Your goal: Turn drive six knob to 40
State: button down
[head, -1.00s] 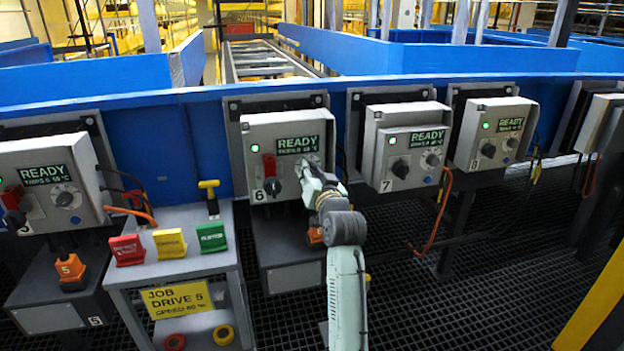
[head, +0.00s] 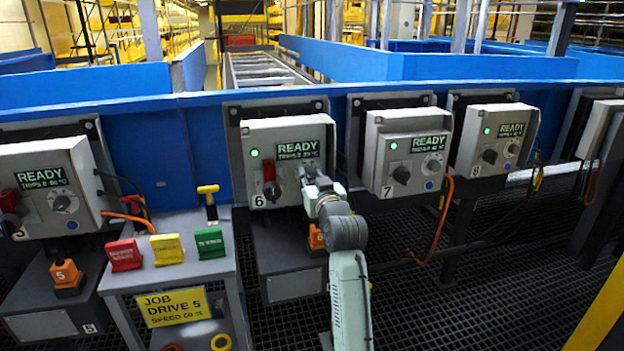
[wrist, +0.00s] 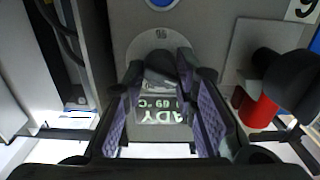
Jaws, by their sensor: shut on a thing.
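The drive six box (head: 318,135) is grey, with a green lamp, a READY display (head: 298,148) and the number 6. My gripper (head: 310,178) is at the lower right of its face and covers the speed knob in the head view. In the wrist view, which is upside down, my gripper (wrist: 168,78) has its purple-padded fingers closed in on the dark knob (wrist: 160,62) in front of its round pale dial plate (wrist: 150,42). The fingers hide most of the knob, and I cannot read its setting.
Drive six's black switch with a red part (head: 270,180) is left of my gripper; it also shows close by in the wrist view (wrist: 262,100). The drive 7 box (head: 405,150) stands to the right. A cart (head: 185,285) with coloured blocks and a yellow "JOB DRIVE 5" sign (head: 175,305) stands left.

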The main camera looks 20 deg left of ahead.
jog(key=c, duration=1.3)
grip_release()
jog(key=v, duration=1.2)
